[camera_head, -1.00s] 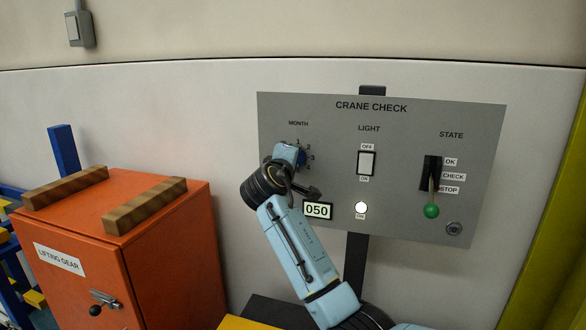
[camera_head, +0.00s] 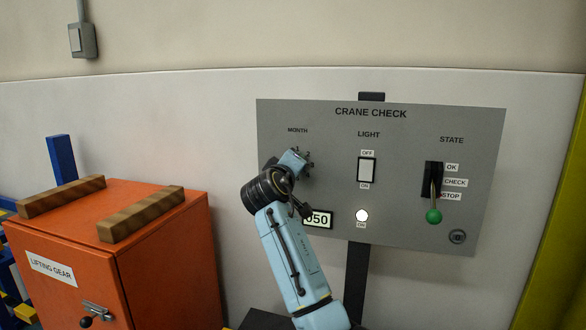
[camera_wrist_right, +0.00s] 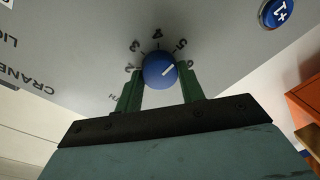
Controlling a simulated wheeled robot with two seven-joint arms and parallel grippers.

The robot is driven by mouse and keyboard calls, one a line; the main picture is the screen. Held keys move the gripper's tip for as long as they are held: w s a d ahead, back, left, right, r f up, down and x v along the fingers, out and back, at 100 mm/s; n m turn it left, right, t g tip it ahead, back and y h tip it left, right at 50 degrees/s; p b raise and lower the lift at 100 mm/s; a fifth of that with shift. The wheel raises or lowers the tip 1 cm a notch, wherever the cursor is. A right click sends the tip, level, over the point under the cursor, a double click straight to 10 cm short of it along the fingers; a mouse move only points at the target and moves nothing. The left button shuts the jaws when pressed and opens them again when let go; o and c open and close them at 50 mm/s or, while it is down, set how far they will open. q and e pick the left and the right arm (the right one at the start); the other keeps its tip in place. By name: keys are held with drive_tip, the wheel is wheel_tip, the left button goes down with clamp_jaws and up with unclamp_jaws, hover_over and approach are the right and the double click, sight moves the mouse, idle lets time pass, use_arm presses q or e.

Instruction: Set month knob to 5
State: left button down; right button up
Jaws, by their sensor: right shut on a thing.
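The blue month knob (camera_wrist_right: 155,74) is in the right wrist view, between the two green fingers of my right gripper (camera_wrist_right: 160,82), which is shut on it. Its white mark points up and to the right in that view, towards the side of the 5. I cannot tell whether it lines up exactly. Numbers are printed in an arc around the knob. In the head view, my right gripper (camera_head: 304,165) is at the upper left of the grey CRANE CHECK panel (camera_head: 400,210), below the MONTH label, and hides the knob. My left gripper is not in view.
The panel also has a light switch (camera_head: 366,170), a lit round lamp (camera_head: 362,215), a state lever with a green ball (camera_head: 433,216) and a number display (camera_head: 320,219), partly covered by my wrist. An orange cabinet (camera_head: 165,260) with wooden bars stands at the left.

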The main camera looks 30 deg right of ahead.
drive_tip(key=shift+f, duration=0.1)
drive_tip(key=o, duration=1)
drive_tip(key=shift+c, duration=0.2)
drive_tip(key=b+v, duration=0.2)
drive_tip(key=v, duration=1.1)
drive_tip(key=shift+s, duration=0.2)
drive_tip(key=shift+a, duration=0.15)
